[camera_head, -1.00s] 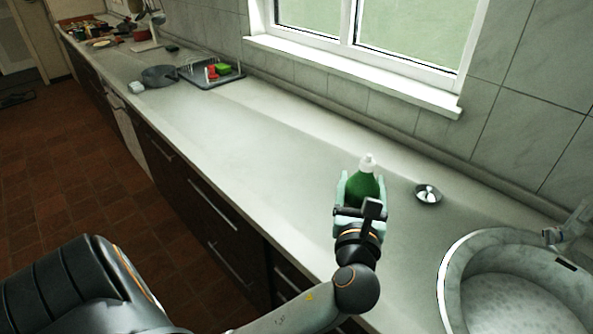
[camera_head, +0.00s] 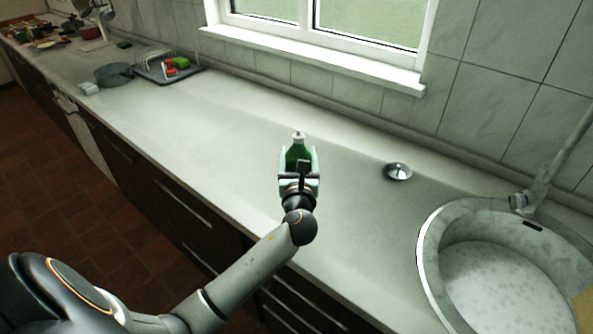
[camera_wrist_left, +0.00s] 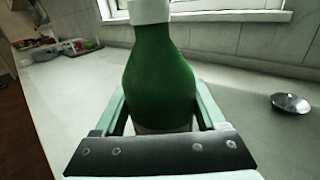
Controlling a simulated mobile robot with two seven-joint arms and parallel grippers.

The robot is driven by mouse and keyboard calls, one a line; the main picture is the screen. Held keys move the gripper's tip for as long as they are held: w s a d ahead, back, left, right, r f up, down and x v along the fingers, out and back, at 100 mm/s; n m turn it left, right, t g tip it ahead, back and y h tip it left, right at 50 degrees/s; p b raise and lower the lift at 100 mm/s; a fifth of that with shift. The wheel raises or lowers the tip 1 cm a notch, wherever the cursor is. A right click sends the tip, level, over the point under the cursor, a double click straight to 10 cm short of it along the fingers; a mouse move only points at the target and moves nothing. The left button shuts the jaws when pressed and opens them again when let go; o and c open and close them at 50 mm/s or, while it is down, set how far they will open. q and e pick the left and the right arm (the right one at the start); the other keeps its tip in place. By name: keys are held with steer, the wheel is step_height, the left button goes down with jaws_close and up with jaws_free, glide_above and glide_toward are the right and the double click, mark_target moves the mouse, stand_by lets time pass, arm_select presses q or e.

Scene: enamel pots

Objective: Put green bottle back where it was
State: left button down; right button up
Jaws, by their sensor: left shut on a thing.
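The green bottle (camera_head: 298,152) has a white cap and stands upright over the counter. My left gripper (camera_head: 299,172) is shut on it, with one finger on each side. In the left wrist view the bottle (camera_wrist_left: 160,75) fills the middle, between the pale green fingers (camera_wrist_left: 163,112). Its lower part is hidden by the gripper, so I cannot tell whether its base touches the counter. My right gripper is not in view.
A small metal dish (camera_head: 398,171) lies to the right of the bottle. A round sink (camera_head: 432,240) with a tap (camera_head: 530,195) is at the right. A dish rack (camera_head: 165,66) and a grey pan (camera_head: 114,73) stand far left. The counter (camera_head: 215,135) left of the bottle is clear.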

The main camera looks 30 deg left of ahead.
arm_select(q)
steer(key=shift+w+a+f+b, duration=0.15)
steer(key=shift+a+f+b, duration=0.05)
steer(key=shift+f, duration=0.6)
steer(key=shift+w+a+f+b, duration=0.15)
steer(key=shift+w+a+f, duration=0.05)
steer(key=shift+f, duration=0.55)
steer(key=shift+w+a+f+b, duration=0.15)
steer(key=shift+a+f+b, duration=0.05)
steer(key=shift+f, duration=0.6)
steer(key=shift+f, duration=0.2)
jaws_free()
steer(key=v, duration=1.2)
steer(key=shift+r, duration=0.15)
steer(key=shift+d, duration=0.15)
